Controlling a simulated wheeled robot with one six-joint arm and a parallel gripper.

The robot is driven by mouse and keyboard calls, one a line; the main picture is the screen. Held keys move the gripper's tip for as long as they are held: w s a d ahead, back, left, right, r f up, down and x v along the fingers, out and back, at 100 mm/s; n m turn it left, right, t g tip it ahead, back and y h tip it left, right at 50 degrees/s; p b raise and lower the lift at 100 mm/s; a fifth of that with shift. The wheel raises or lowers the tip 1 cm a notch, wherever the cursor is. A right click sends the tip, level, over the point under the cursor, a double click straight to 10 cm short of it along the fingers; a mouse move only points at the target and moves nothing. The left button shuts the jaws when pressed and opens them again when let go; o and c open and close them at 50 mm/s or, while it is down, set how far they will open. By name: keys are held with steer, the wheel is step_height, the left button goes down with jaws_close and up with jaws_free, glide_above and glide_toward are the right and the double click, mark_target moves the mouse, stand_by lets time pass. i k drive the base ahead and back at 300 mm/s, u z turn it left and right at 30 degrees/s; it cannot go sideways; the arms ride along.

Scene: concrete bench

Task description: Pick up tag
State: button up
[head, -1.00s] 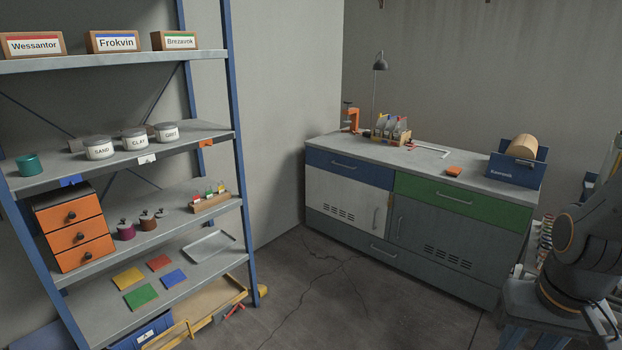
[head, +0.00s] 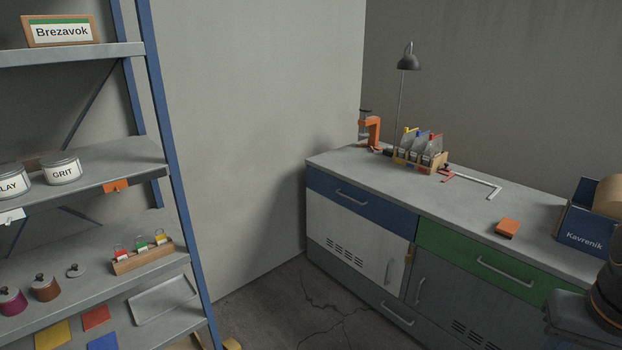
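An orange tag (head: 117,186) hangs on the front edge of the middle shelf. A white tag (head: 11,216) is on the same edge at the far left. On the lower shelf, a small wooden rack (head: 145,258) holds upright pieces coloured red, green and yellow; I cannot tell if these are tags. A bigger wooden rack (head: 420,161) on the bench holds clear pieces with yellow, blue and red tops. My gripper is not in view; only a dark part of my arm shows at the right edge.
The grey bench (head: 380,181) carries an orange clamp (head: 372,131), a black lamp (head: 408,61), an orange block (head: 507,228) and a blue Kavrenik bin (head: 583,237). Tins and small lidded pots stand on the shelves. Cracked floor between shelf and bench looks clear.

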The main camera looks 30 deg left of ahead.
mark_target(122, 255)
steer(key=i, duration=1.05)
steer(key=u, duration=1.65)
steer(key=i, duration=1.2)
steer(key=u, duration=1.8)
steer(key=i, duration=0.5)
steer(key=u, duration=0.05)
